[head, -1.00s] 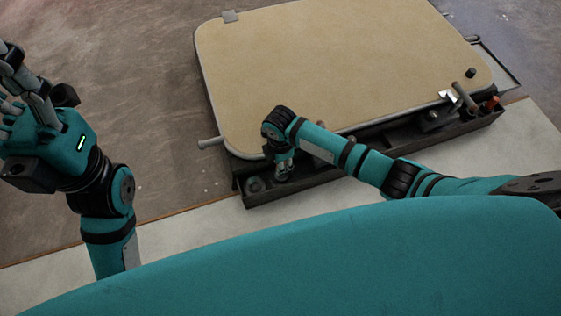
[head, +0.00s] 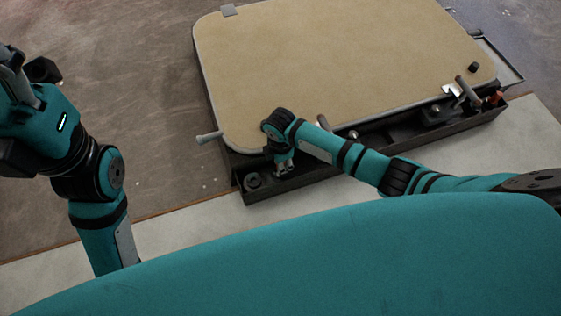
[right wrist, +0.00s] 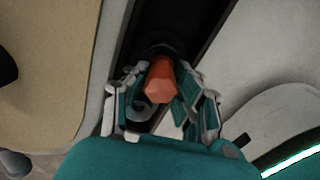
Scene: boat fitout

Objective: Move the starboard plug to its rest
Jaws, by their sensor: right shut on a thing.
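An orange plug (right wrist: 160,82) with a faceted end sits between the fingers of my right gripper (right wrist: 162,100) in the right wrist view. That gripper is shut on it. In the head view my right gripper (head: 284,168) points down into the left part of a long dark tray (head: 320,176), and the plug is hidden there. A dark round fitting (head: 252,181) lies in the tray just left of the gripper. I cannot tell which fitting is the plug's rest. My left gripper (head: 14,80) is at the left edge, mostly cut off, away from the tray.
A large tan panel (head: 340,70) with a grey rim lies behind the tray. A handle (head: 210,137) sticks out at its left corner. Another orange piece (head: 495,99) and a lever (head: 467,88) are at the tray's right end. The pale floor in front is clear.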

